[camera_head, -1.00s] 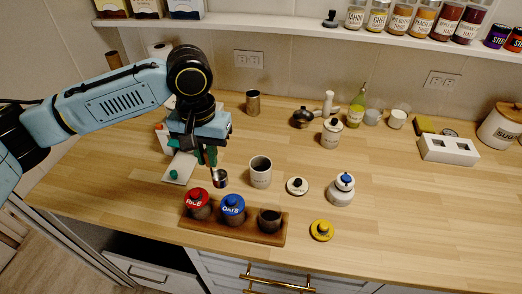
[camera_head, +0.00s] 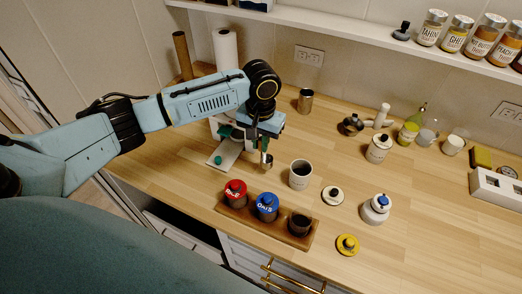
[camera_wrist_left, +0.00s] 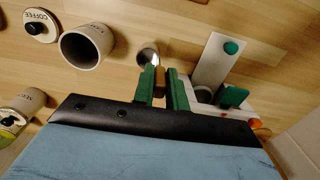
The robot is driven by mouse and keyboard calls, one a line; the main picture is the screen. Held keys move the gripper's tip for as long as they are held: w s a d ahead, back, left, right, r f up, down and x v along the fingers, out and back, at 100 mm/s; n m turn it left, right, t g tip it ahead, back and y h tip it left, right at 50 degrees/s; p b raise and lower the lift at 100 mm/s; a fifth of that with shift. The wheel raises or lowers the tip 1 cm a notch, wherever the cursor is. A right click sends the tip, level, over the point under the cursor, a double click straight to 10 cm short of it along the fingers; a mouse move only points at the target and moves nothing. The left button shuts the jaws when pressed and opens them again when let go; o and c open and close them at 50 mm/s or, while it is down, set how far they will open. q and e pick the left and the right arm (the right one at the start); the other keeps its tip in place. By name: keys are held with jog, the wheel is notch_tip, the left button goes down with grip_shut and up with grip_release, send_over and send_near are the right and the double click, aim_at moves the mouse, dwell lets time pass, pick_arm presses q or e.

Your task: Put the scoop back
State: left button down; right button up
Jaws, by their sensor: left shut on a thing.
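My left gripper (camera_head: 262,146) is shut on the scoop (camera_head: 267,161), a small metal cup with a wooden handle. In the left wrist view the handle sits between the green fingers (camera_wrist_left: 162,88), and the scoop's metal bowl (camera_wrist_left: 148,56) shows beyond them. The scoop is left of and slightly behind an open white canister (camera_head: 300,176), apart from it. The canister's dark mouth also shows in the left wrist view (camera_wrist_left: 84,48). A cream lid marked COFFEE (camera_wrist_left: 40,26) lies beside it, right of it in the head view (camera_head: 332,196). My right gripper is out of view.
A wooden tray (camera_head: 262,227) at the front holds a red-lidded RICE jar (camera_head: 235,193), a blue-lidded OATS jar (camera_head: 266,207) and an open dark jar (camera_head: 300,224). A yellow lid (camera_head: 347,244) lies right. A white stand (camera_head: 225,154) is left of the scoop.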

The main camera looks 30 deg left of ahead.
pick_arm(q)
jog(key=shift+f, duration=1.75)
jog(key=c, duration=1.4)
grip_release()
jog(key=shift+f, duration=0.15)
notch_tip(320, 180, up, 12)
jog(key=shift+w+r, duration=0.1)
jog(key=shift+r, duration=0.1)
